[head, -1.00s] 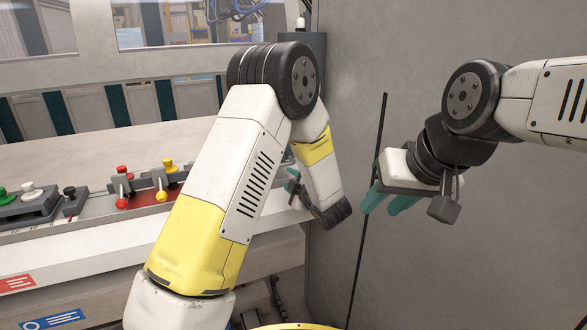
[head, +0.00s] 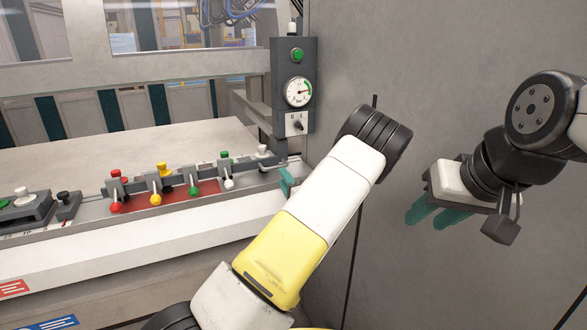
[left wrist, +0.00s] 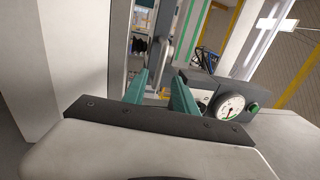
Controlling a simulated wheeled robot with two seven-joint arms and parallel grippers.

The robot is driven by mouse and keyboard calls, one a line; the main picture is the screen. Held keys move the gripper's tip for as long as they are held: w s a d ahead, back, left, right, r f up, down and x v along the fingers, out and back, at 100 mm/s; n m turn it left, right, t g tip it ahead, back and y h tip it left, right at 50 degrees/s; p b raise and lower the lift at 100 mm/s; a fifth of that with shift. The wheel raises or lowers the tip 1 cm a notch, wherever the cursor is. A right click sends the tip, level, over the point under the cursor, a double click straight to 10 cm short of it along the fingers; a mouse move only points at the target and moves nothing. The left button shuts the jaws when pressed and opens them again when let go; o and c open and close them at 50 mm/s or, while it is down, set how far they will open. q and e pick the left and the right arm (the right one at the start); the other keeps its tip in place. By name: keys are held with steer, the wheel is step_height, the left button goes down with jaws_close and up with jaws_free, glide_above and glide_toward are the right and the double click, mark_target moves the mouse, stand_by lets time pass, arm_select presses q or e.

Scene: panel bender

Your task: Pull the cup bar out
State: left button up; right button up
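The cup bar (head: 206,178) is a grey bar on the machine's front ledge at left of centre in the head view. It carries red, yellow, green and white knobs and cups, over a red strip. My left gripper (head: 286,182) shows only as teal fingers near the bar's right end; my own arm hides the rest. In the left wrist view its two fingers (left wrist: 158,88) stand apart with nothing seen held between them. I cannot tell whether they touch the bar. My right gripper (head: 436,215) is at right, teal fingers apart and empty, away from the bar.
A grey control post with a gauge (head: 298,92) and green button stands just behind the bar's right end; the gauge also shows in the left wrist view (left wrist: 229,106). A grey wall (head: 450,60) fills the right side. A dark block with knobs (head: 30,212) sits at left.

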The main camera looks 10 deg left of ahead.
mark_target(276, 168)
arm_select(q)
steer(key=x, duration=0.7)
steer(key=shift+w+a, duration=0.2)
jaws_close()
stand_by(1.2)
